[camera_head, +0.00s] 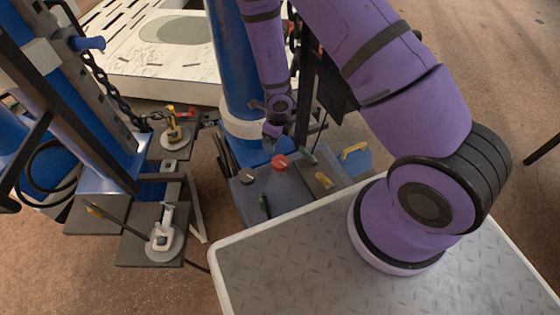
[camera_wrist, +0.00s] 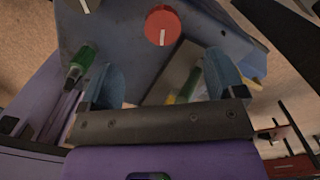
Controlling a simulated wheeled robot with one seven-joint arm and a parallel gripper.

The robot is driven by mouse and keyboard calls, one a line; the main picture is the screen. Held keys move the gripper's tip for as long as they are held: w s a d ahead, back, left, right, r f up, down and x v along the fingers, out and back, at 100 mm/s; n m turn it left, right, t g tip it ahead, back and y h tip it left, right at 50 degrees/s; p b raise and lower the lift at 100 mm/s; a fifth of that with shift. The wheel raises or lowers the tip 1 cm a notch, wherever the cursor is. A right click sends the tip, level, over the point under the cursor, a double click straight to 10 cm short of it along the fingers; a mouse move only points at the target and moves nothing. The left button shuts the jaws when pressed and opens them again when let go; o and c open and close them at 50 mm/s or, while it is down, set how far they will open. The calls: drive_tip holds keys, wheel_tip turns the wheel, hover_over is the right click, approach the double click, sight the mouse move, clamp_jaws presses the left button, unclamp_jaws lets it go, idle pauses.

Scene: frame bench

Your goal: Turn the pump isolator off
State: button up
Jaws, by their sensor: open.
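A sloping grey-blue panel (camera_head: 285,200) carries several controls, and I can read no label that marks the pump isolator. A round red knob (camera_head: 280,162) with a white pointer line sits near its middle; in the wrist view the red knob (camera_wrist: 162,26) lies beyond my fingertips. A dark knob (camera_head: 247,177) with a white mark is to its left.
A tread-plate table (camera_head: 300,265) fills the front right. A blue column (camera_head: 236,60) stands behind the panel. At left are dark shelves with clamps (camera_head: 163,240) and a hanging chain (camera_head: 110,105). A yellow handle (camera_head: 354,149) is right of the panel.

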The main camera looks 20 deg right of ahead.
sight(280, 161)
drive_tip(key=shift+m, duration=0.4)
drive_tip(key=f, duration=0.8)
drive_tip(key=s+f, duration=0.1)
drive_tip(key=f, duration=0.4)
drive_tip(key=shift+s+d, duration=0.1)
drive_tip(key=shift+d, duration=0.3)
drive_tip(key=shift+c, duration=0.5)
drive_tip(key=c, duration=0.8)
drive_tip(key=shift+c, duration=0.2)
drive_tip(key=shift+n, duration=0.3)
drive_tip(key=n, duration=1.2)
drive_tip(key=shift+n, duration=0.4)
